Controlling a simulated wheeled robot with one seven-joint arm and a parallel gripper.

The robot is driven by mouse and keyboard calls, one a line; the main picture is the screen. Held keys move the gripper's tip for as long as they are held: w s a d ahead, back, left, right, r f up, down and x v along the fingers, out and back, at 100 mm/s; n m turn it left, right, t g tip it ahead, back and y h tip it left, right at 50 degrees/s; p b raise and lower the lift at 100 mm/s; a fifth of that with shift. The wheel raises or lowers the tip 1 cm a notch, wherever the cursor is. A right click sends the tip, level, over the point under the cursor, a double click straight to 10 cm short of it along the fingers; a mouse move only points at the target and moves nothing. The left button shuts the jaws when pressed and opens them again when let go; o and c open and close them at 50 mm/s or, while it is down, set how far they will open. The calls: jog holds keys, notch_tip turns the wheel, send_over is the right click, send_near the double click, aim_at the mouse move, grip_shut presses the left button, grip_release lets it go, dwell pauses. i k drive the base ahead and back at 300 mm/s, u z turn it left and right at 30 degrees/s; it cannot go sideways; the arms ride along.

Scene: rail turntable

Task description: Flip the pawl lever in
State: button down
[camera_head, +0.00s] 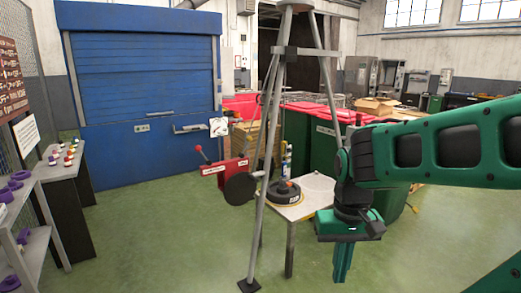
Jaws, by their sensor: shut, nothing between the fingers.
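A lever with a red ball knob (199,149) slants up and to the left from a red box (226,171) that carries small pale labels. The box is beside the grey tripod frame (268,130), left of its middle. I take this to be the pawl lever; the label text is too small to read. A dark round disc (239,188) is below the box, by the tripod leg. My gripper (342,270) points down at the right of the tripod, well apart from the lever. Its green fingers are together and hold nothing.
Dark green bins (325,145) with red lids stand behind. A shelf (35,215) is at the left. The green floor at left front is clear.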

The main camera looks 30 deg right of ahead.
aim_at(249, 138)
jog(key=k, duration=1)
jog(key=z, duration=0.55)
jog(key=i, duration=2.4)
jog(key=u, duration=0.55)
